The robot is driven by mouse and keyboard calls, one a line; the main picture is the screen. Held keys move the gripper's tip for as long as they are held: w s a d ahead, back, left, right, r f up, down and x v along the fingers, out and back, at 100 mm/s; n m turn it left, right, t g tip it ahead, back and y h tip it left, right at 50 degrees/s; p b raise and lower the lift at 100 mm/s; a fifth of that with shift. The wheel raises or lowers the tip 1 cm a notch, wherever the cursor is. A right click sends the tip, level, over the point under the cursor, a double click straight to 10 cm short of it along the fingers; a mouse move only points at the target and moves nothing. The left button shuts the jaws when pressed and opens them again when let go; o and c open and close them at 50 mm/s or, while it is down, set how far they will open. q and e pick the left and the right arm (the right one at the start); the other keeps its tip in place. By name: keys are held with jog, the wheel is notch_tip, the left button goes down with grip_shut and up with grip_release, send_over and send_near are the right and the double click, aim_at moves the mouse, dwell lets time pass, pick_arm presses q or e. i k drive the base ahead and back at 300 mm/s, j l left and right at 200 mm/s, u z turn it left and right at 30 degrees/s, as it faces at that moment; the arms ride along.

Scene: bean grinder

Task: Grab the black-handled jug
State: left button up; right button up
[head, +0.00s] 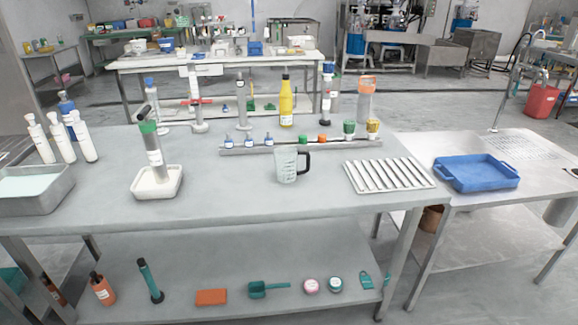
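The jug (286,166) is a clear, pale measuring jug with a black handle on its right side. It stands upright on the grey metal table (240,205), a little right of the middle in the head view. The jug looks empty, though its inside is hard to make out. Neither of my grippers shows in the head view, and nothing touches the jug.
Behind the jug runs a low rack (300,146) with several small bottles. A ribbed metal tray (389,175) lies to its right and a grinder in a white dish (157,183) stands to its left. A blue tray (476,172) sits on the right table. The tabletop before the jug is clear.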

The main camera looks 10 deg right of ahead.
aim_at(293, 165)
jog(key=i+l, duration=0.2)
jog(key=l, duration=0.15)
jog(key=i+l, duration=0.2)
jog(key=l, duration=0.15)
jog(key=i+l+u, duration=0.1)
jog(key=l, duration=0.25)
jog(key=i+l, duration=0.25)
jog(key=l, duration=0.15)
